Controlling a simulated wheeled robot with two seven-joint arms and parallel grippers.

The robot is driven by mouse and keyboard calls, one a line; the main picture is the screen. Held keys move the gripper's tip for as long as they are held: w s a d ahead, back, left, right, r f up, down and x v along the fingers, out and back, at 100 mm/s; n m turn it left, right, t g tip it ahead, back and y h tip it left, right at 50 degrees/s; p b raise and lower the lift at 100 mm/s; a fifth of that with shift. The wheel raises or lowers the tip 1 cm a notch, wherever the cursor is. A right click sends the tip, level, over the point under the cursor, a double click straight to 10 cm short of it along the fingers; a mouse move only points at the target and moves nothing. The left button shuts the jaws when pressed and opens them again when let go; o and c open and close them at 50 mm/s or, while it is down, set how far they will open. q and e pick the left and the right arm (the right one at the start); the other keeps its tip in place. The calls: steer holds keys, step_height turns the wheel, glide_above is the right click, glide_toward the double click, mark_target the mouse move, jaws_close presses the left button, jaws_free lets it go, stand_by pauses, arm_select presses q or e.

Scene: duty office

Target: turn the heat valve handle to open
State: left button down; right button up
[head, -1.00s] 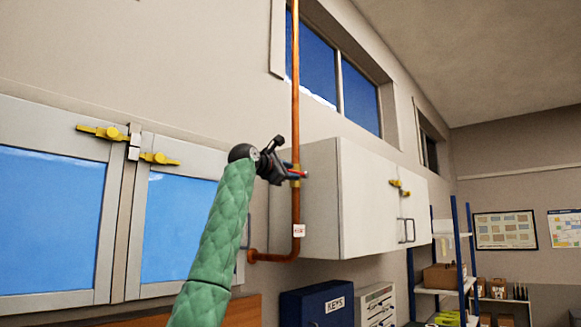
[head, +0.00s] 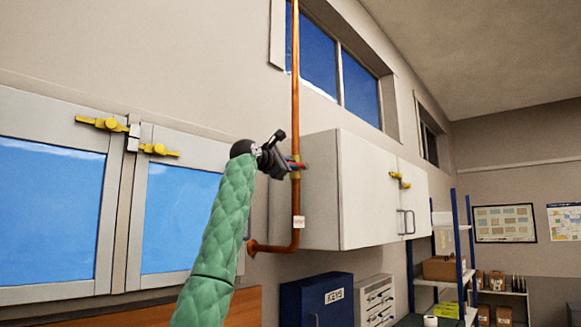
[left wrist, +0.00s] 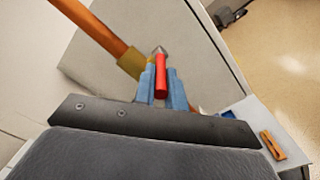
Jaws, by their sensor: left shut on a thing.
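The heat valve is a brass body (left wrist: 131,62) on a vertical copper pipe (head: 296,85), with a red handle (left wrist: 160,80). In the left wrist view the handle lies between the two blue fingers of my left gripper (left wrist: 164,88), which is shut on it. In the head view my left gripper (head: 294,165) is at the pipe, in front of the white wall cabinet's left side. It hides most of the valve there; a little red shows at the fingers. My right gripper is in neither view.
The white wall cabinet (head: 365,190) stands close behind and right of the pipe. A white tag (head: 299,222) hangs on the pipe below the valve. Windows with yellow latches (head: 158,149) are at left. A blue key box (head: 317,300) is below.

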arm_select(q)
steer(key=shift+w+d+f+t+h+b, duration=0.2)
steer(key=shift+f+t+h+b, duration=0.5)
steer(key=shift+t+b, duration=0.35)
steer(key=shift+w+d+f+t+h+b, duration=0.2)
steer(key=shift+f+t+h+b, duration=0.45)
steer(key=shift+b, duration=0.6)
steer(key=shift+w+d+f+t+h+b, duration=0.1)
steer(key=shift+w+f+t+h+b, duration=0.15)
steer(key=shift+f+t+h+b, duration=0.5)
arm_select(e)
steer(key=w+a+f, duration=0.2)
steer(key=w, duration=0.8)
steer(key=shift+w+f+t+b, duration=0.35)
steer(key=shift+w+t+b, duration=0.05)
arm_select(q)
steer(key=shift+t, duration=0.25)
steer(key=c, duration=1.5)
jaws_free()
steer(key=shift+s, duration=0.1)
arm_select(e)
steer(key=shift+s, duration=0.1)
arm_select(q)
steer(key=shift+o, duration=0.2)
